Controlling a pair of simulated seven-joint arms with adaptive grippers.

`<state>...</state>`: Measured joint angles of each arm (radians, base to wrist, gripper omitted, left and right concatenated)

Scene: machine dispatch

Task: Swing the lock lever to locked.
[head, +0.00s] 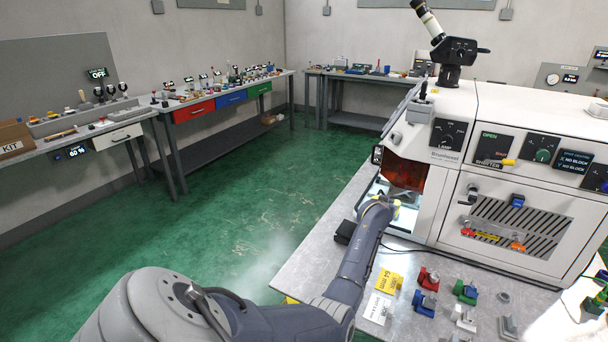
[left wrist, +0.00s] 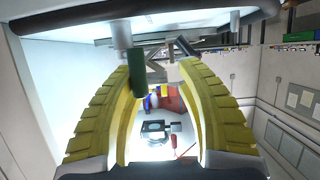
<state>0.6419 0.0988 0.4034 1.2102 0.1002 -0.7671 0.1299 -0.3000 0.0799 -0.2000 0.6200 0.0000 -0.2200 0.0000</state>
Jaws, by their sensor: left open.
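My left gripper (head: 394,206) reaches into the lit opening at the left end of the white machine (head: 452,158). In the left wrist view its yellow ribbed fingers (left wrist: 160,115) are spread apart with nothing held between them. A dark green grip (left wrist: 137,72) on a grey post shows near the left-hand finger; I cannot tell if they touch. Whether this grip is the lock lever is unclear. A dark block-like fixture (left wrist: 155,131) with a light round centre shows beyond the fingers, with a small red piece beside it. My right gripper is not in view.
An orange window (head: 406,174) hangs over the opening. On the machine's front are a grey handle (head: 471,194) and a shutter switch (head: 502,162). The green floor at left is open.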

